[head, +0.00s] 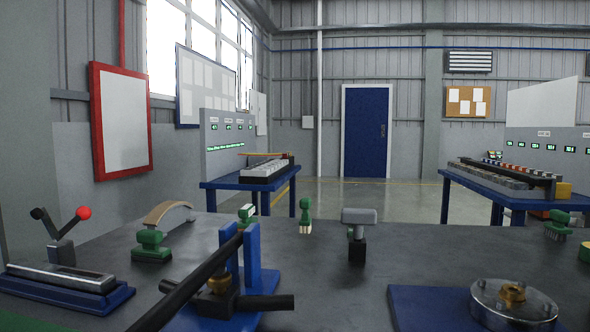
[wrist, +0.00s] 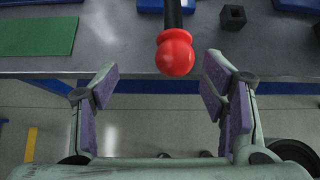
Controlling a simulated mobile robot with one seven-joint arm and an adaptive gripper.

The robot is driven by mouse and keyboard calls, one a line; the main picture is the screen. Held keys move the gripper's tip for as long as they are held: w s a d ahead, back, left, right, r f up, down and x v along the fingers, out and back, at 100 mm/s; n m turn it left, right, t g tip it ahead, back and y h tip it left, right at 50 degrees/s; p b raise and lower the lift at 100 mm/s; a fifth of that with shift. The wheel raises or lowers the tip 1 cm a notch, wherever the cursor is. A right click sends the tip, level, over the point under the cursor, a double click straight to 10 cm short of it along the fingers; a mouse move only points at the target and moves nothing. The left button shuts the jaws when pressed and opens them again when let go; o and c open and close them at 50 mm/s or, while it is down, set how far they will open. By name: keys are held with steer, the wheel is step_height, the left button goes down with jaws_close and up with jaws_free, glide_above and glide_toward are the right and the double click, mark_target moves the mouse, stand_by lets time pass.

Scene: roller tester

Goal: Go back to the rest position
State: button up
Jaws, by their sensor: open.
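My gripper (wrist: 160,78) shows in the wrist view with its two purple-padded fingers spread wide and nothing between the pads. A red ball knob (wrist: 175,55) on a black lever (wrist: 173,14) lies just past the fingertips, with clear gaps to both fingers. In the head view the black lever (head: 190,285) slants from between blue uprights (head: 252,252) toward the lower left; its knob is out of that frame. My gripper does not show in the head view.
The grey bench (head: 335,285) carries a smaller lever fixture with a red knob (head: 84,213), green brushes (head: 152,245), a grey-headed black stand (head: 357,250) and a round metal fixture (head: 513,305). The wrist view shows a green mat (wrist: 38,36), the bench edge and open floor (wrist: 170,128) below it.

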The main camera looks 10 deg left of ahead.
steer(key=w+f+b, duration=0.1)
steer(key=w+d+f+b, duration=0.1)
steer(key=f, duration=0.1)
steer(key=w+f+b, duration=0.1)
steer(key=b, duration=0.1)
steer(key=shift+w+d+f, duration=0.2)
steer(key=shift+d+f, duration=0.05)
steer(key=shift+d, duration=0.15)
steer(key=shift+w+r+p, duration=0.1)
steer(key=shift+r+p, duration=0.35)
steer(key=shift+r, duration=0.1)
